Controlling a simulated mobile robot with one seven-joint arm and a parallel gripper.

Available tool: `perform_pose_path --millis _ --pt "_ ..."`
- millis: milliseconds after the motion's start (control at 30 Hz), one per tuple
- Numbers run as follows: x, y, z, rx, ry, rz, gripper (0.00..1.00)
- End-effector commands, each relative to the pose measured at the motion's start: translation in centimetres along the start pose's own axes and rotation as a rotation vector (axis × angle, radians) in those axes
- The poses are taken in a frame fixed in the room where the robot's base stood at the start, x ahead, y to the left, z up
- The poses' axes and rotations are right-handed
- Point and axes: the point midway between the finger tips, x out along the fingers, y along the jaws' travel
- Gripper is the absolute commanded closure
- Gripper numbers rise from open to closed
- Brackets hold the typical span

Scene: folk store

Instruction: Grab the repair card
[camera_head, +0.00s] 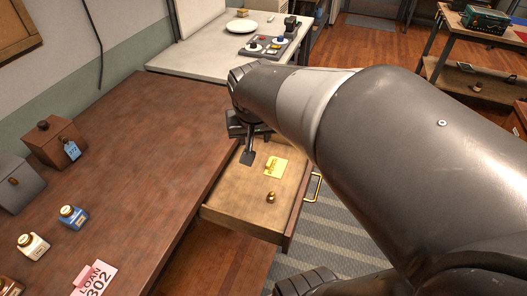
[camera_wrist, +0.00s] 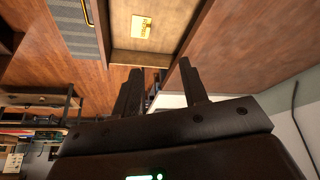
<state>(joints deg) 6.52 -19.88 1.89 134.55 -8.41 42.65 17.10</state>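A yellow card (camera_head: 276,168), probably the repair card, lies in the open wooden drawer (camera_head: 240,215). Its lettering is too small to read surely. In the wrist view the card (camera_wrist: 141,27) lies near the top, beyond my fingertips. My gripper (camera_head: 249,152) hangs over the drawer's back left part, left of the card and apart from it. In the wrist view my gripper (camera_wrist: 160,75) is open, with a gap between its two fingers and nothing held. My arm partly hides the drawer's far right corner in the head view.
A small brass object (camera_head: 271,197) lies in the drawer near the card. The drawer has a brass handle (camera_head: 314,187). The brown worktop (camera_head: 140,150) left of it holds bottles, boxes and a LOAN 302 card (camera_head: 96,280). A white table (camera_head: 190,55) stands behind.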

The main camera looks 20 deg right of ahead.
Motion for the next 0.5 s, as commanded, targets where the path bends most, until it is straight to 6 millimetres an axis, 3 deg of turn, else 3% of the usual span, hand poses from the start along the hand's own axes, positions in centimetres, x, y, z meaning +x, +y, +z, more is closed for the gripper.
perform_pose_path --millis 200,500 --pt "6.1 1.2 -3.9 0.116 -0.043 0.060 0.60" --pt "15.9 3.2 -7.5 0.272 -0.089 0.113 0.60"
